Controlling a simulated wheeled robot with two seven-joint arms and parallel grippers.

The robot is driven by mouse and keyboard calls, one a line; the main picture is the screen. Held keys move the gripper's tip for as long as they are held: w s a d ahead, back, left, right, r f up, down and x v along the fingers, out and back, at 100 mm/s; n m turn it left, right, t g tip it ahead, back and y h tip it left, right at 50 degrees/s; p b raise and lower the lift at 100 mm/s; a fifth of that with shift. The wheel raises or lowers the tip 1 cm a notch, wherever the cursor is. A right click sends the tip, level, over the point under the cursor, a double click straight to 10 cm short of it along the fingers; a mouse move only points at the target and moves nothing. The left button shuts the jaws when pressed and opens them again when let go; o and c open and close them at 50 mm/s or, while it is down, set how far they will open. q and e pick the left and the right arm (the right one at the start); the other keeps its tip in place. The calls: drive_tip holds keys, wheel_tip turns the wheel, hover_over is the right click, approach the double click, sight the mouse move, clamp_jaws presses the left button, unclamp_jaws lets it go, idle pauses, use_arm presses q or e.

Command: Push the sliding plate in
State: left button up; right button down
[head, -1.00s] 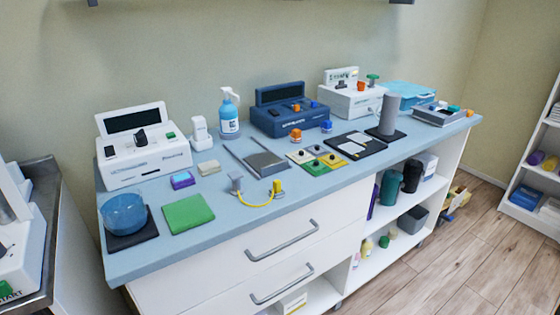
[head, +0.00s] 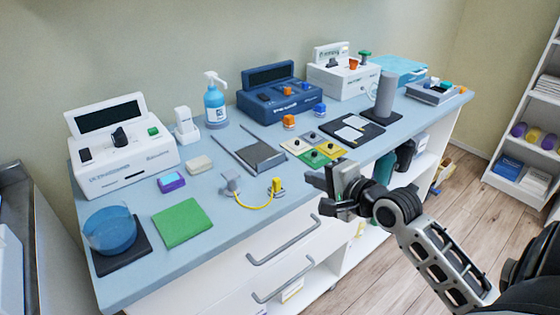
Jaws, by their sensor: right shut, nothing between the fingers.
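The sliding plate (head: 260,156) is a flat grey plate on the blue counter. It lies between two thin dark rails that reach back and to the left beyond it. Its near edge is towards the counter's front. My right gripper (head: 322,184) is shut and empty. It is in front of the counter's front edge, to the right of the plate and nearer to me, apart from it. My left gripper is not in view.
A yellow cable (head: 254,207) between two connectors lies in front of the plate. Coloured tiles (head: 314,152) with small knobs are at its right. A green cloth (head: 182,222) and a blue bowl (head: 110,232) are at the left.

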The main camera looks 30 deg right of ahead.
sight(272, 159)
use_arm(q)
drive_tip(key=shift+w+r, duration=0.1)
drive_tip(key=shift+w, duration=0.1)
use_arm(e)
drive_tip(key=x, duration=0.8)
drive_tip(key=r+x, duration=0.1)
drive_tip(key=x, duration=0.3)
drive_tip(key=shift+w+a+f, duration=0.1)
drive_tip(key=shift+w, duration=0.15)
